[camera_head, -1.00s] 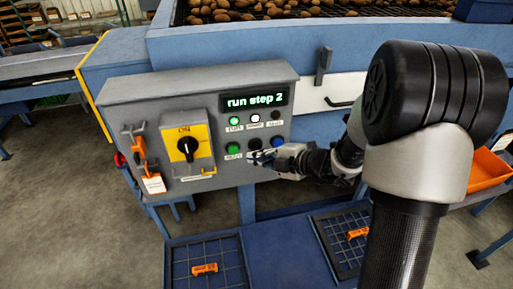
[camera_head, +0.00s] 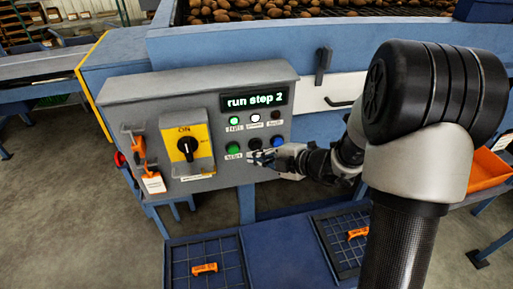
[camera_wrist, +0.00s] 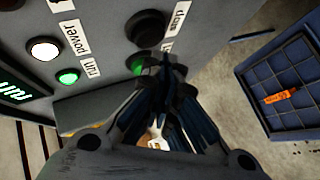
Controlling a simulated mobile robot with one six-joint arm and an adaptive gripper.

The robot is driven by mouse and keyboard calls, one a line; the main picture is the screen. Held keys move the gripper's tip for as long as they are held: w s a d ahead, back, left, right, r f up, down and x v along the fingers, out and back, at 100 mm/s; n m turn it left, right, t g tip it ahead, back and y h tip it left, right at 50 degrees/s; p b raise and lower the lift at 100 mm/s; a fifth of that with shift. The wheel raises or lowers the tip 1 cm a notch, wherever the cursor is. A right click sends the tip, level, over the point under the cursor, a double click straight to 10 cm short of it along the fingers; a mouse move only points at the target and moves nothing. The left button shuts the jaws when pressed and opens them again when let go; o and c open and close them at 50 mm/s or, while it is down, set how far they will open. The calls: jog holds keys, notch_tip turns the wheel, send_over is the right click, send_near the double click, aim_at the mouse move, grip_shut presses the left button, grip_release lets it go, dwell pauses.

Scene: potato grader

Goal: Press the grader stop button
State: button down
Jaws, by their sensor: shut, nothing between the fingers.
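The grey control panel (camera_head: 215,110) carries a lower row of buttons: a green one (camera_head: 233,147), a black one (camera_head: 255,143) and a blue one (camera_head: 277,143). The black button (camera_wrist: 145,27) stands beside a partly cut-off label that appears to read "stop" in the wrist view. The green button (camera_wrist: 137,63) is below it there, partly covered by my fingers. My gripper (camera_head: 252,157) is shut and empty, its tips in front of the panel just below the black button. I cannot tell whether the tips touch the panel.
The display (camera_head: 255,100) reads "run step 2". The green run lamp (camera_head: 234,121) and white power lamp (camera_head: 256,118) are lit. A yellow isolator switch (camera_head: 188,147) at ON and an orange padlock (camera_head: 139,146) are to the left. Potatoes (camera_head: 280,9) lie on the grader above.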

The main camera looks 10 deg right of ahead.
jog(key=shift+w, duration=0.2)
jog(key=shift+w+p, duration=0.3)
jog(key=shift+p, duration=0.15)
jog(key=shift+w+p, duration=0.35)
jog(key=shift+w, duration=0.1)
dwell(0.6)
jog(key=shift+s, duration=0.9)
jog(key=shift+s, duration=0.1)
jog(key=s+p, duration=0.1)
jog(key=s, duration=0.3)
jog(key=shift+s, duration=0.4)
dwell(0.5)
